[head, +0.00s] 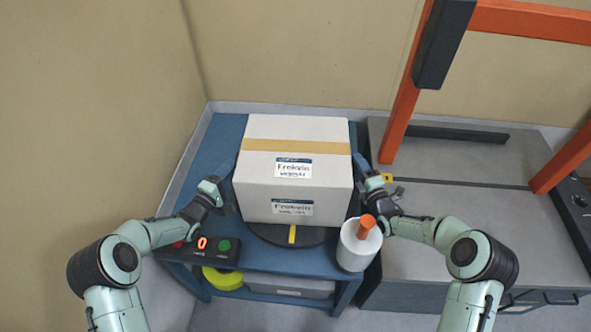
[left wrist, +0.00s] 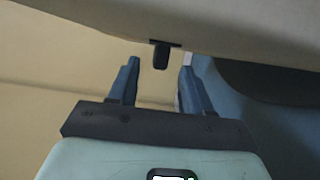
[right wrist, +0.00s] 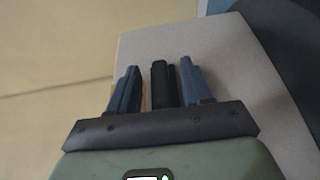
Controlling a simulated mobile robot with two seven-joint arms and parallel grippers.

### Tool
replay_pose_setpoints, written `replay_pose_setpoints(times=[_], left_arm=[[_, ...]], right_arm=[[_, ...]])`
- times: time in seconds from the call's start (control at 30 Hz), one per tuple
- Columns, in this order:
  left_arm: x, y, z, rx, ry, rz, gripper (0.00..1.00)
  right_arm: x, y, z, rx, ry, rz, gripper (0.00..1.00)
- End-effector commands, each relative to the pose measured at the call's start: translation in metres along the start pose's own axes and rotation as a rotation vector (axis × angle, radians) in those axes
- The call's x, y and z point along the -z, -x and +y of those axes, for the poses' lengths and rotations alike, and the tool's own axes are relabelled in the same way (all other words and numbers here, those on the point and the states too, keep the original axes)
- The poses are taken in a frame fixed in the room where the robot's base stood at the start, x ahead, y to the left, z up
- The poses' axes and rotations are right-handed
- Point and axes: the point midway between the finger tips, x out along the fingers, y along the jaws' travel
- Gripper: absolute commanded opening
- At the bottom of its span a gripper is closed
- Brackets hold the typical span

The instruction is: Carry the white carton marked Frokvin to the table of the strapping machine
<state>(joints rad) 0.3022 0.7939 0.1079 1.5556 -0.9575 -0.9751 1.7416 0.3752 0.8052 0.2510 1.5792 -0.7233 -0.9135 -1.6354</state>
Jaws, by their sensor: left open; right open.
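The white carton marked Frokvin (head: 295,150) has a tan tape strip across its top and sits on a dark round plate (head: 268,234) on a blue table. My left gripper (head: 224,183) is at the carton's left side, open, with a dark tab (left wrist: 160,56) of the carton ahead between its fingers in the left wrist view. My right gripper (head: 364,172) is at the right side, open, with another dark tab (right wrist: 158,85) between its fingers in the right wrist view. The grey table (head: 480,230) with an orange frame, seemingly the strapping machine, stands at the right.
A white roll (head: 355,249) with an orange top stands at the blue table's (head: 222,135) front right corner. A control box with buttons (head: 212,252) is at its front left. A yellow roll (head: 223,279) lies below. Orange posts (head: 398,120) rise over the grey table, whose top is mostly clear.

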Motion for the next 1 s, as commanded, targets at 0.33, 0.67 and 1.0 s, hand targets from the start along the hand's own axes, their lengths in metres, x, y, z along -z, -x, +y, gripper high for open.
replay_pose_setpoints(times=[0.33, 0.67, 1.0], left_arm=[[-0.001, -0.036, 0.000, 0.000, -0.001, -0.001, 0.49], [0.000, -0.037, 0.000, 0.001, 0.000, 0.000, 0.46], [0.000, -0.037, 0.000, 0.000, -0.001, 0.000, 0.00]], right_arm=[[0.000, -0.020, 0.000, 0.001, -0.001, 0.000, 0.49], [0.000, -0.021, 0.000, 0.001, 0.000, 0.000, 0.46], [0.000, -0.021, 0.000, 0.001, 0.000, -0.001, 0.00]])
